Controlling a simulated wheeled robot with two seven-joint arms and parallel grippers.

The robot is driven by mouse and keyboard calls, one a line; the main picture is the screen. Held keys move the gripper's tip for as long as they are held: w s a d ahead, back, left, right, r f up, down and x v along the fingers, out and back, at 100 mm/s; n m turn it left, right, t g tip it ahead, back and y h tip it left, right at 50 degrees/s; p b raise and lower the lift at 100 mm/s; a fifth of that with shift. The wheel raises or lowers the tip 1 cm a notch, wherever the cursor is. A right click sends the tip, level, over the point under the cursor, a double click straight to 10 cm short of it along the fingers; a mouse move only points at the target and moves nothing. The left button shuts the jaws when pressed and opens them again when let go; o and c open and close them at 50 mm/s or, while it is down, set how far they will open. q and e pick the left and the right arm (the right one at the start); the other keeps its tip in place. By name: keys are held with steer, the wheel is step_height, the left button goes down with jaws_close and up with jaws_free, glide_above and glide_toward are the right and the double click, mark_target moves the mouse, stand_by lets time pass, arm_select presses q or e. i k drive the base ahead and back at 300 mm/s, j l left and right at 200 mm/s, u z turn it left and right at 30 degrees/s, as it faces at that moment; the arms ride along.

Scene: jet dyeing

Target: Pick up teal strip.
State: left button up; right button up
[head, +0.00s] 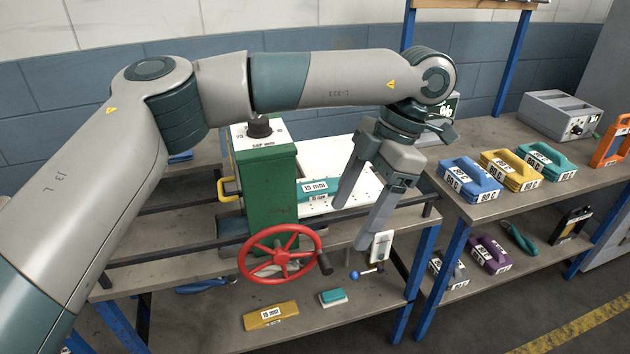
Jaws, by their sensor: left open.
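A teal strip (320,186) with a white "15 mm" label lies on the white perforated board (345,170), just right of the green post; the post hides its left end. My left gripper (350,226) points downward to the right of the strip, its two fingers apart and nothing between them. The gripper appears clear of the strip; its exact height above the bench cannot be told. My right gripper is not in view.
A green post (272,190) with a black knob and a red handwheel (279,252) stands beside the strip. The lower shelf holds a yellow block (270,315) and a small teal-topped block (333,297). Blue (470,179), yellow (511,168) and teal (547,161) labelled blocks sit on the right bench.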

mark_target(313, 190)
steer(key=i, duration=1)
